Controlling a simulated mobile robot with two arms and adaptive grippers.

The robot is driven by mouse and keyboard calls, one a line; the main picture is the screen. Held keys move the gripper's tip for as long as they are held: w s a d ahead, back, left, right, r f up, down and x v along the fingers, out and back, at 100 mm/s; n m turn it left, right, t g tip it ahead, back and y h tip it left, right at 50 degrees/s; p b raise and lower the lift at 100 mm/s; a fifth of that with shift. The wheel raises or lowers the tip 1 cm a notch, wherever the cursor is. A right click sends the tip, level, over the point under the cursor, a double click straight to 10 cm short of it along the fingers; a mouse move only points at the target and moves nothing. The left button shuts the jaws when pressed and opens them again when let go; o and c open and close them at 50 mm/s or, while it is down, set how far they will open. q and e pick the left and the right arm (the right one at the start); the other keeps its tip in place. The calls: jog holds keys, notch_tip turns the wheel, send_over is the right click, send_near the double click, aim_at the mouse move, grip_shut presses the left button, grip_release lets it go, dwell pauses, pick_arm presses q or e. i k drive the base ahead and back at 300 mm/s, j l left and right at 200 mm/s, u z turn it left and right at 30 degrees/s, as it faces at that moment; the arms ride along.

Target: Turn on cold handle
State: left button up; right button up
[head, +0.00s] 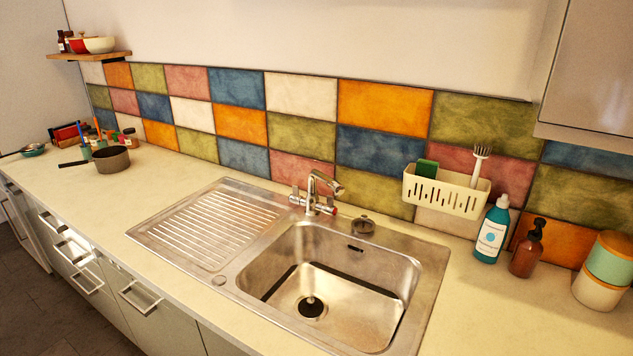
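A metal faucet (314,190) stands behind the sink, its spout bent to the right over the basin. It has a small handle on each side near its base. The left handle (294,197) looks plain metal, and I cannot make out a colour mark on it. The right handle (331,210) shows a reddish tip. I cannot tell how far either handle is turned. No water stream shows under the spout. Neither of my grippers is in view.
The steel sink (272,258) has a ribbed drainboard on its left. A white caddy (445,194) hangs on the tiled wall at right. A teal bottle (492,232), a brown pump bottle (527,250) and stacked canisters (602,272) stand right. A pot (111,159) sits far left.

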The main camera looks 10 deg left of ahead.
aim_at(295, 198)
jog(key=z, duration=0.55)
jog(key=j+z, duration=0.35)
jog(key=k+j+z, duration=0.1)
jog(key=j+z, duration=0.2)
jog(key=j, duration=0.25)
jog(key=k+j+z, duration=0.1)
jog(key=j+z, duration=0.25)
jog(key=k+j+z, duration=0.15)
jog(key=j+z, duration=0.15)
jog(key=j, duration=0.15)
